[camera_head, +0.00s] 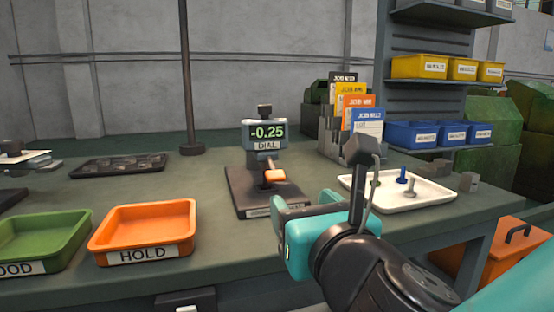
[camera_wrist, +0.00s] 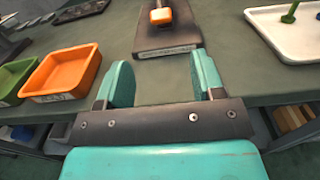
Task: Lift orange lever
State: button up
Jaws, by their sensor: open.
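The orange lever (camera_head: 274,175) is a small orange block on the dial gauge's dark base (camera_head: 241,198), below a display reading -0.25. In the wrist view the orange lever (camera_wrist: 161,16) is at the top, ahead of my gripper. My gripper (camera_wrist: 163,82) is open, its two teal fingers spread wide with nothing between them. In the head view my gripper (camera_head: 300,207) is to the right and in front of the lever, apart from it. The wrist view shows a gap of bare table between the fingers and the base.
The orange HOLD tray (camera_head: 143,254) and a green tray (camera_head: 45,265) stand at the left. A white tray (camera_head: 425,198) with blue and grey pieces lies to the right. A card rack (camera_head: 340,142) stands behind. A dark pole (camera_head: 188,80) rises behind left of the gauge.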

aim_at(277, 176)
jog(key=p+x, duration=0.3)
jog(key=x, duration=1)
jog(key=shift+f, duration=0.15)
jog(key=shift+p, duration=0.4)
jog(key=c, duration=0.9)
